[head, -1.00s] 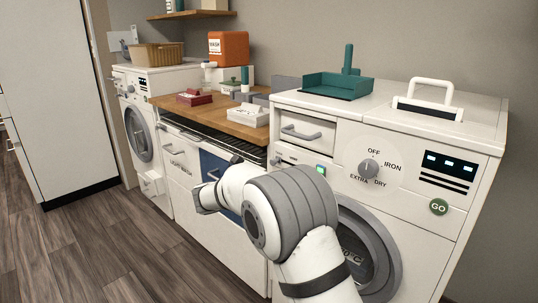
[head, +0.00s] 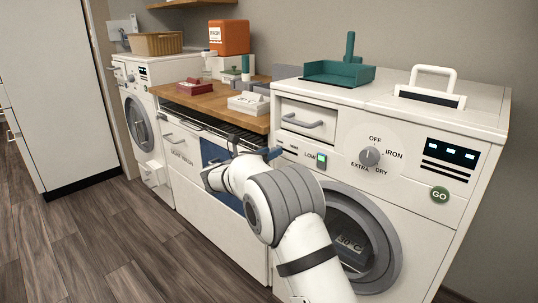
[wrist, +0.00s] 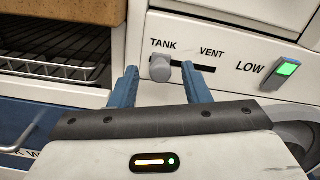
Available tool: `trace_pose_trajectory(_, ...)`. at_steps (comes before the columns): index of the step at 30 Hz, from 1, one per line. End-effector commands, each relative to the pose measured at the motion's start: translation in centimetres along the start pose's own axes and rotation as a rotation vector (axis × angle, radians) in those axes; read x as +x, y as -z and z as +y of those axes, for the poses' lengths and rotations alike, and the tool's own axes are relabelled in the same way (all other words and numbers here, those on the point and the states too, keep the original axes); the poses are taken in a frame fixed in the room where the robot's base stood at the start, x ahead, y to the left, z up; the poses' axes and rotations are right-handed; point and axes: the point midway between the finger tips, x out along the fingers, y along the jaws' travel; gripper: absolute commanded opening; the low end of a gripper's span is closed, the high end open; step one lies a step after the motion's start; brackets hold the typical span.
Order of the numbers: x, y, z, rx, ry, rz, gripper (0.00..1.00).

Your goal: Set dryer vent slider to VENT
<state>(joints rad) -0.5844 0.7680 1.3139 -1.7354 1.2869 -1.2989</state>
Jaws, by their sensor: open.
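The vent slider knob (wrist: 160,68) is a small grey knob on the dryer's white front panel, just below the word TANK, at the left end of a dark slot (wrist: 205,69). The word VENT (wrist: 211,53) is to the right of it. My gripper (wrist: 161,72) is open, with one blue finger on the left of the knob and one on the right. I cannot tell whether either finger touches it. In the head view my gripper (head: 268,153) is at the left edge of the dryer front (head: 345,180), and the knob cannot be made out.
A green-lit switch (wrist: 286,70) marked LOW is right of the slot. A dial (head: 369,157) and a GO button (head: 439,194) are farther right. A wire rack (wrist: 50,70) is left of the panel. A drawer (head: 306,120) is above it.

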Motion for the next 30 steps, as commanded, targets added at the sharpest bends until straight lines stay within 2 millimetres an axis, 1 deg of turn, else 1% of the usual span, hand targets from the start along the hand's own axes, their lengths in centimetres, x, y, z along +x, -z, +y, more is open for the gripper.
trace_pose_trajectory(3, 0.01, -0.01, -0.02, 0.0, 0.0, 0.0, 0.43)
trace_pose_trajectory(4, 0.01, 0.0, -0.02, 0.0, 0.001, 0.0, 0.41)
trace_pose_trajectory(19, 0.05, 0.01, -0.06, 0.001, 0.001, 0.0, 0.0)
trace_pose_trajectory(28, 0.05, 0.0, -0.07, 0.001, 0.001, 0.0, 0.0)
trace_pose_trajectory(30, -0.22, -0.04, -0.07, 0.001, -0.003, -0.001, 0.0)
